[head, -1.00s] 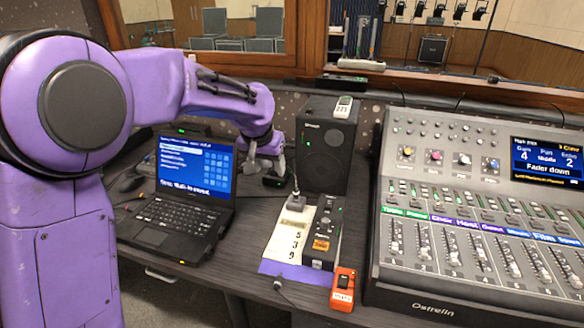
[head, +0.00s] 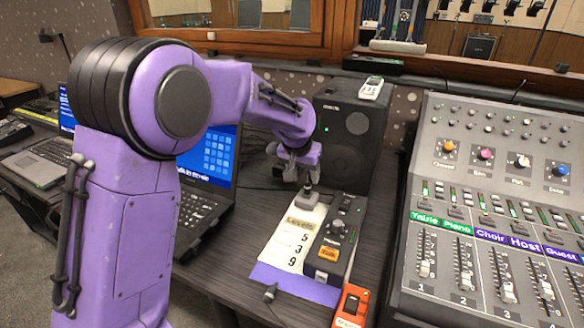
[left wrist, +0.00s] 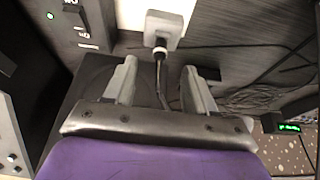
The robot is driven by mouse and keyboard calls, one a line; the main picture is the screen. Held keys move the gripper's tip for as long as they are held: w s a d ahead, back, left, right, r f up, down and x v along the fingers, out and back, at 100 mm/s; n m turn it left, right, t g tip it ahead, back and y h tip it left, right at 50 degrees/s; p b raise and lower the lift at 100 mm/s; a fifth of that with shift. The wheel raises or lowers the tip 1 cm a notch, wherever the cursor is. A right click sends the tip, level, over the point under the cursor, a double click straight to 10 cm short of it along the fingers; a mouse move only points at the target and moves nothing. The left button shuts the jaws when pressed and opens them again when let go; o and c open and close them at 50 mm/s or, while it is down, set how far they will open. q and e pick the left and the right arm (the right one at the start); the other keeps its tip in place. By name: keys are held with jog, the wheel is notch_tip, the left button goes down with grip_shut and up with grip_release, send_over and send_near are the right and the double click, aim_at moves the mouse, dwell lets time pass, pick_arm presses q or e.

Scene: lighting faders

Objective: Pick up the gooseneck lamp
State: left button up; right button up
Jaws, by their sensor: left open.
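The gooseneck lamp shows in the head view as a small grey block (head: 308,199) with a short dark stalk, at the top end of the levels sheet. Its upper part is hidden behind my left gripper (head: 300,172), which is just above it, in front of the black speaker. In the left wrist view the lamp's grey block (left wrist: 165,29) lies beyond the fingertips, and its thin dark neck runs back between the two fingers. My left gripper (left wrist: 160,78) is open, with a gap on each side of the neck. My right gripper is not in view.
The levels sheet (head: 298,241) lies beside a black control box (head: 335,235) and an orange device (head: 350,303). A speaker (head: 350,140) stands behind. A laptop (head: 215,165) is left, partly behind my arm. The mixing console (head: 475,190) fills the right.

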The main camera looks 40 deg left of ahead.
aim_at(307, 184)
pick_arm(q)
jog(key=x, duration=0.5)
jog(key=shift+w+a+f, duration=0.15)
jog(key=shift+w+f, duration=0.05)
jog(key=shift+w, duration=0.05)
jog(key=shift+s+r, duration=0.1)
jog(key=shift+r, duration=0.05)
jog(key=shift+c, duration=0.6)
grip_shut()
jog(key=shift+r, duration=0.1)
